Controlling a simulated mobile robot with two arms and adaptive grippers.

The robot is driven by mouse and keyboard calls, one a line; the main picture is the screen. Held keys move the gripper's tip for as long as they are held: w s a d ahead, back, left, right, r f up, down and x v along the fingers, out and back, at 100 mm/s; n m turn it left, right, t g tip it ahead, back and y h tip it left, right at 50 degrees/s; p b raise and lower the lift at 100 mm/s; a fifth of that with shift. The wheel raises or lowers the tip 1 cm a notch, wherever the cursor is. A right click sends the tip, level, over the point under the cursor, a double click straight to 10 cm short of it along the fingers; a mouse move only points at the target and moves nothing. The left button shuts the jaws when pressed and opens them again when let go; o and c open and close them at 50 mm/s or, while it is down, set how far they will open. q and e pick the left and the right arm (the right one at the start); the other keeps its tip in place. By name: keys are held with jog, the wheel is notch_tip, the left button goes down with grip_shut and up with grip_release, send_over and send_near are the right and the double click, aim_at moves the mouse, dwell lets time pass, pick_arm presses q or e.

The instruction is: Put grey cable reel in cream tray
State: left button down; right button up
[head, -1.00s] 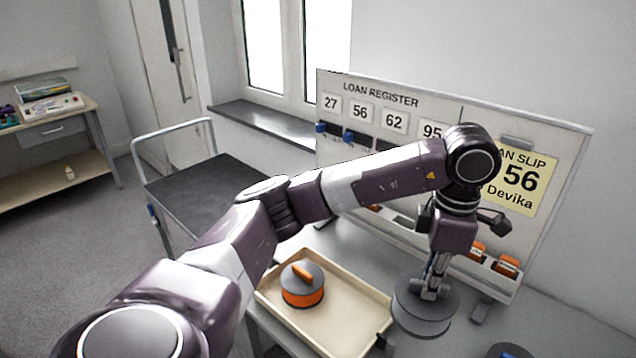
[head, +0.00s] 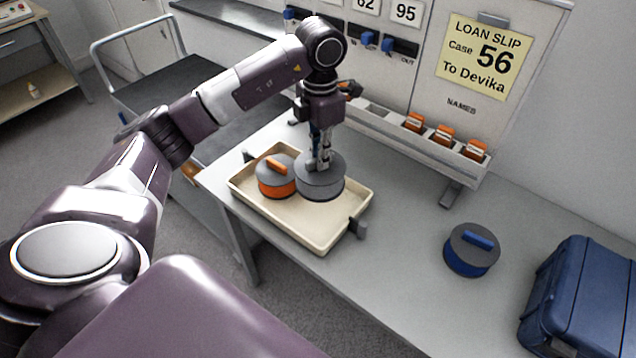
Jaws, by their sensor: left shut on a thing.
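My left gripper (head: 320,164) points down and is shut on the grey cable reel (head: 320,187), gripping it at its top. The reel is over the cream tray (head: 312,236), beside the orange reel. I cannot tell whether its underside touches the tray floor. The cream tray lies on the grey table and holds an orange reel (head: 277,188) with a grey top and orange handle at its left part. The front right part of the tray is bare. My right gripper is not in view.
A blue reel (head: 471,250) and a blue case (head: 583,302) stand on the table (head: 400,275) to the right. A loan register board (head: 474,60) with orange items on its ledge stands behind. A dark-topped trolley (head: 165,85) is at the left. The table between tray and blue reel is clear.

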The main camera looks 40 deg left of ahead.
aim_at(320, 175)
pick_arm(q)
notch_tip(320, 175, down, 6)
jog(key=shift+f+p, duration=0.1)
jog(key=shift+p, duration=0.45)
notch_tip(320, 175, down, 4)
jog(key=shift+f+p, duration=0.2)
jog(key=shift+p, duration=0.35)
jog(key=shift+f, duration=0.1)
jog(key=c, duration=2.5)
grip_release()
jog(key=shift+f, duration=0.2)
jog(key=o, duration=0.5)
jog(key=shift+r, duration=0.15)
